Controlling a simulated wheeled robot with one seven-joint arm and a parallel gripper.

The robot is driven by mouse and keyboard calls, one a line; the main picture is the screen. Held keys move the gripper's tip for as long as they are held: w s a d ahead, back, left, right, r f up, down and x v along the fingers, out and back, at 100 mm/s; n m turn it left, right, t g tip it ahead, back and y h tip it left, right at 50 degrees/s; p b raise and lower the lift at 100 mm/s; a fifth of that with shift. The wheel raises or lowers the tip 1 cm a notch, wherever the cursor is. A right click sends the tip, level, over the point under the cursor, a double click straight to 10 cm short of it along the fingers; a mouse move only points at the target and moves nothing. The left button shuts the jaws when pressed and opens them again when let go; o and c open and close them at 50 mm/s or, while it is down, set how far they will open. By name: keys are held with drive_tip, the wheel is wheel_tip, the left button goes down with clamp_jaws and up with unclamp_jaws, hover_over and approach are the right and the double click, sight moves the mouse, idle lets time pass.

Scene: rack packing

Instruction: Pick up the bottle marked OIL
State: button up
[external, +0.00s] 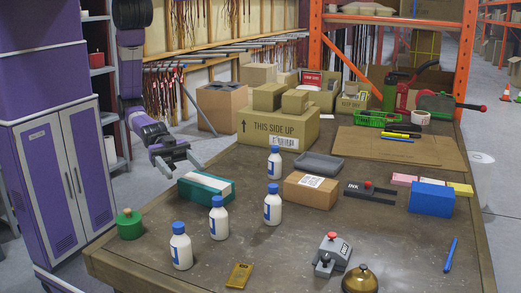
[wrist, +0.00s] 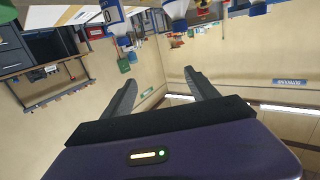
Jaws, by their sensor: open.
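Several white bottles with blue caps and blue labels stand upright on the brown table: one front left (external: 180,248), one right of it (external: 218,220), one in the middle (external: 272,207) and one farther back (external: 274,163). The label words are too small to read, so I cannot tell which is marked OIL. My gripper (external: 183,169) is open and empty, above the table's left edge, behind and left of the bottles and near the teal box. In the wrist view its open fingers (wrist: 160,77) have nothing between them. White and blue bottle shapes show at the top there (wrist: 175,9).
A teal box (external: 206,188) lies just below my gripper, and a green round weight (external: 130,224) at the left edge. A small carton (external: 310,190), a grey tray (external: 319,166), a stapler-like device (external: 331,253) and a bell (external: 360,279) surround the bottles. Large cartons (external: 278,132) stand behind.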

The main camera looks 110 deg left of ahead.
drive_tip(key=w+d+f+m+g, duration=0.2)
drive_tip(key=w+d, duration=0.2)
drive_tip(key=d, duration=0.8)
drive_tip(key=g+y, duration=0.1)
drive_tip(key=g, duration=0.1)
approach(184, 253)
drive_tip(key=shift+w+d+f+n, duration=0.15)
drive_tip(key=shift+w+d, duration=0.25)
drive_tip(key=shift+d, duration=0.2)
drive_tip(key=shift+w+d+f+n, duration=0.15)
drive_tip(key=shift+w+d, duration=0.3)
drive_tip(key=shift+d, duration=0.15)
drive_tip(key=shift+f, duration=0.2)
drive_tip(key=shift+a+f+x, duration=0.1)
drive_tip(key=shift+a+x, duration=0.1)
drive_tip(key=shift+x, duration=1.7)
drive_tip(key=shift+a+f+x, duration=0.1)
drive_tip(key=shift+a+x, duration=0.05)
drive_tip(key=shift+x, duration=1.7)
drive_tip(key=shift+w, duration=0.2)
clamp_jaws()
drive_tip(key=shift+r, duration=0.1)
